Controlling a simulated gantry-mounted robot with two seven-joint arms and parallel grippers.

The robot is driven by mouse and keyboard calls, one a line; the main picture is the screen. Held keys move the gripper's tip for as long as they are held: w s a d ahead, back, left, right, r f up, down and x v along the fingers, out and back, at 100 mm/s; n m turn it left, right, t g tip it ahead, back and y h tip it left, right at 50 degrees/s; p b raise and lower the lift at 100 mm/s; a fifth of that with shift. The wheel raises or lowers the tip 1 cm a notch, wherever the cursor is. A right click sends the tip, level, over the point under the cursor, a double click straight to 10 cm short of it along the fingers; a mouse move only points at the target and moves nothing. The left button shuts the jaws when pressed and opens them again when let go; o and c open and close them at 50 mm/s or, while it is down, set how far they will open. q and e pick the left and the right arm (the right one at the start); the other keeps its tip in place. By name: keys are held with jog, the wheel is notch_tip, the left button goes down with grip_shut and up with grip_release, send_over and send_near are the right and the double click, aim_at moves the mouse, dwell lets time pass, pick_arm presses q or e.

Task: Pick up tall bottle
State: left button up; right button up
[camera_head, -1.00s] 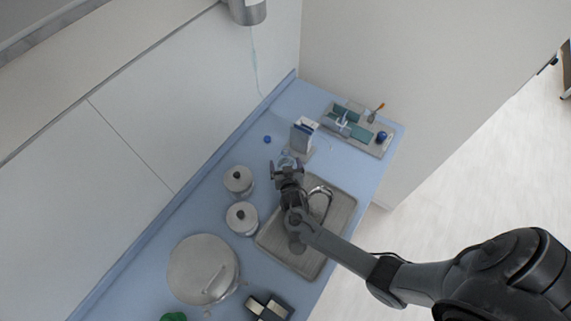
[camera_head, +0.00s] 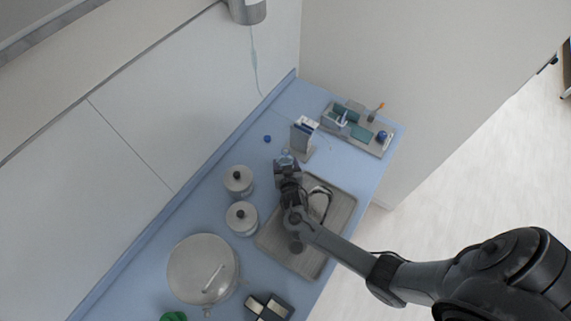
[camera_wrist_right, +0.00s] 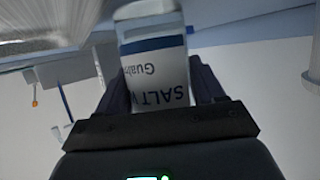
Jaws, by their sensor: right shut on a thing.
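The bottle (camera_wrist_right: 158,70) is clear-white with a blue band and printed text reading "SALT" on its label; it fills the space between my right gripper's fingers in the right wrist view. My right gripper (camera_wrist_right: 160,95) is shut on it. In the head view the bottle (camera_head: 286,157) shows only as a small pale top at the tip of my right gripper (camera_head: 287,165), above the blue counter just beyond the metal tray. Its lower part is hidden by the gripper, and I cannot tell if it touches the counter. My left gripper is not in view.
A box in a stand (camera_head: 303,137) is close behind the gripper. A metal tray (camera_head: 339,222) with a kidney dish (camera_head: 319,204) lies below the arm. Two lidded canisters (camera_head: 238,181) and a large drum (camera_head: 196,262) stand left. A grey tray (camera_head: 375,148) is at the back right.

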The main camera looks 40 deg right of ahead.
jog(key=shift+r, duration=0.3)
